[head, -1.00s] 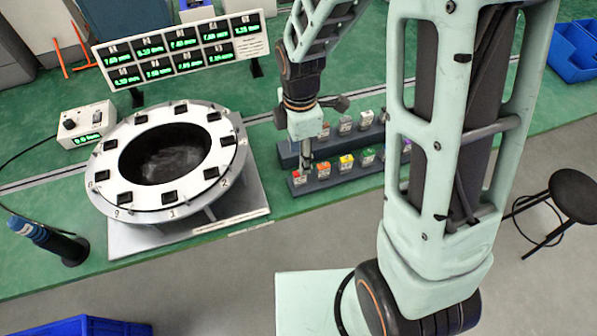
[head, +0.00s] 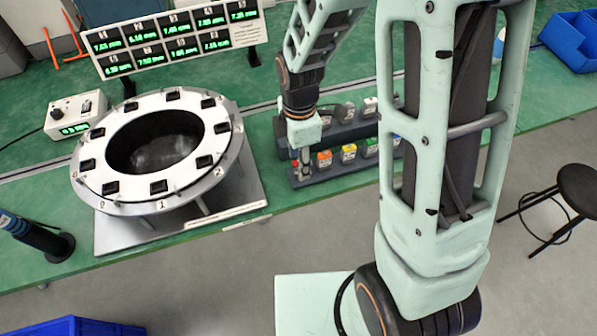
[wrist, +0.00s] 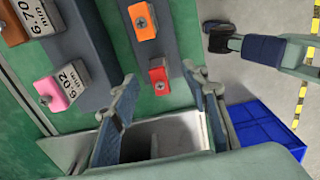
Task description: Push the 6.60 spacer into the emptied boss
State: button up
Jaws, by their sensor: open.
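The round fixture (head: 84,190) is a white ring with black square bosses and numbers around a dark bowl. I cannot tell which boss is the emptied one. The spacer rack (head: 345,172) has two stepped rows of coloured, labelled blocks. My gripper (head: 302,172) is at the rack's left end. In the wrist view my gripper (wrist: 163,82) has its fingers apart, with a red block (wrist: 158,76) in the rack showing between them. An orange block (wrist: 142,22) stands beyond. A pink block (wrist: 55,92) is labelled 6.02. No label reading 6.60 is legible.
A display panel (head: 170,37) with green readouts stands behind the fixture, and a small control box (head: 75,114) is left of it. A dark blue cylinder tool (head: 35,235) stands at front left. A stool (head: 578,192) and blue bins (head: 575,42) are at right.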

jog(key=shift+f, duration=0.8)
dwell(0.6)
grip_shut()
jog(key=shift+r, duration=0.1)
jog(key=shift+r+p, duration=2.3)
jog(key=shift+r, duration=0.7)
jog(key=c, duration=0.9)
grip_release()
grip_shut()
